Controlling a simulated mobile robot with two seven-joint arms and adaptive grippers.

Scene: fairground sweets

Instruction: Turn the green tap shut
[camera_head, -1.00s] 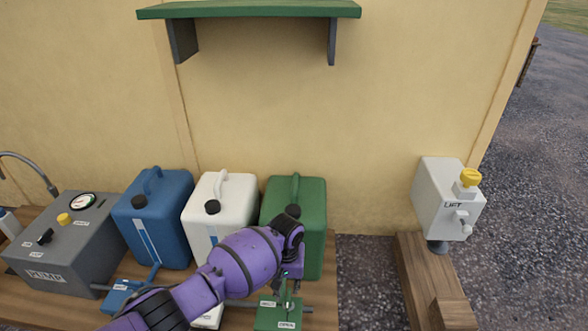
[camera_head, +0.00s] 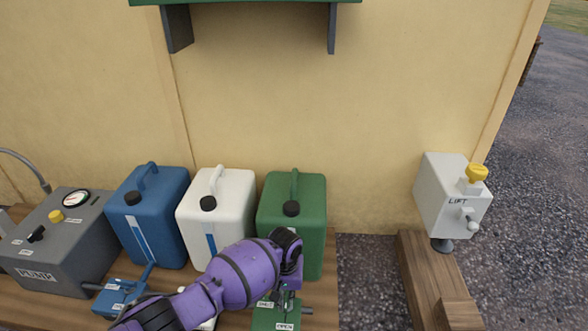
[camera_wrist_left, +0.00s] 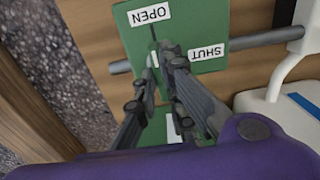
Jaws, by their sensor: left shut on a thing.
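The green tap is a green plate (camera_head: 272,318) in front of the green canister, with white SHUT and OPEN labels. In the left wrist view the plate (camera_wrist_left: 207,82) fills the upper middle. A thin dark pointer there points toward the OPEN label (camera_wrist_left: 150,14). My left gripper (camera_head: 287,296) is over the plate, its fingertips (camera_wrist_left: 163,60) close together on the tap's small handle, which they mostly hide. My right gripper is not in view.
Blue (camera_head: 150,215), white (camera_head: 217,215) and green (camera_head: 293,230) canisters stand behind the arm. A grey pump box (camera_head: 55,245) and a blue tap (camera_head: 118,297) are at left. A white lift box (camera_head: 445,195) is at right. A green shelf (camera_head: 250,3) hangs above.

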